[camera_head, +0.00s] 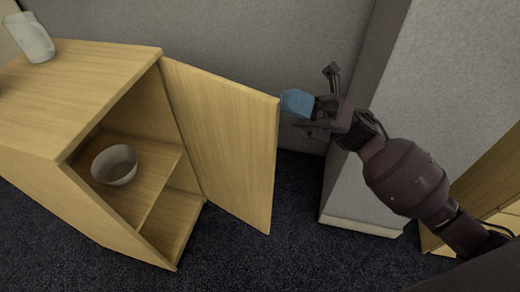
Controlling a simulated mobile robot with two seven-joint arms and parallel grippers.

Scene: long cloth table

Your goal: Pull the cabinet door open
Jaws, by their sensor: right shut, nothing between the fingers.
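The wooden cabinet (85,78) stands at the left, with its front open toward the right. Its door (225,140) is swung wide open and stands out to the right of the opening. My right gripper (300,104) is at the upper right corner of the door, with a blue part at its tip close to the door's outer edge. It is shut and empty. I cannot tell whether it touches the door. No handle shows on the visible face of the door. My left gripper is not in view.
A white bowl (115,164) sits on the shelf inside the cabinet. A pale cup-like object (31,38) stands on the cabinet top. A grey pillar (430,90) and wooden furniture (485,190) are at the right. Dark carpet (270,255) in front is clear.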

